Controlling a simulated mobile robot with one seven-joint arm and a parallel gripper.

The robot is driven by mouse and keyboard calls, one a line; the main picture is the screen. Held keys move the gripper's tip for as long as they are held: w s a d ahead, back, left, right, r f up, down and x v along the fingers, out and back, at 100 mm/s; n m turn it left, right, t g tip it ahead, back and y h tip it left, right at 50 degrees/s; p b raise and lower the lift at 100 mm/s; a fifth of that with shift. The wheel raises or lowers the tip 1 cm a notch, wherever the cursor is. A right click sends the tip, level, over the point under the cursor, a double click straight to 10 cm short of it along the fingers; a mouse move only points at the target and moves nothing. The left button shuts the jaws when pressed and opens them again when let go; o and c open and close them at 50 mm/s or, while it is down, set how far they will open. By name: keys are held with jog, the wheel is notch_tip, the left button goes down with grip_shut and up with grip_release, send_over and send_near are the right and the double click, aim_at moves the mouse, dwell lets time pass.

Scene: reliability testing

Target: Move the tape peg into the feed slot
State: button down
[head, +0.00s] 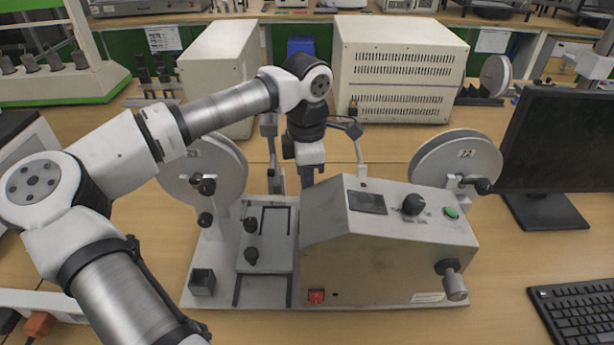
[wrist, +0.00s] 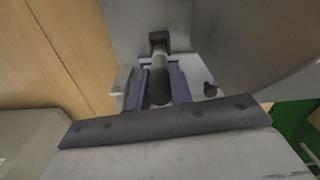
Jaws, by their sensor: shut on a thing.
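In the wrist view, my gripper (wrist: 159,88) has its two purple-grey fingers on either side of a dark, round-ended peg (wrist: 160,80), which I take for the tape peg. It is shut on this peg. A dark square block (wrist: 158,40) shows at the peg's far end; I cannot tell whether they are joined or only touching. In the head view, my gripper (head: 307,176) points down behind the metal housing of the tape machine (head: 330,240), which hides its fingertips and the peg. I cannot clearly identify the feed slot. A small dark square holder (head: 202,282) stands at the machine's front left.
Reels stand at the machine's left (head: 222,165) and right (head: 455,160). Black knobs (head: 251,256) rise from its left plate. Beige boxes (head: 400,65) stand behind. A monitor (head: 560,140) and keyboard (head: 580,310) are at right. Bare table lies in front of the machine.

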jog(key=shift+f, duration=0.1)
jog(key=shift+f+b, duration=0.8)
jog(key=shift+f, duration=0.1)
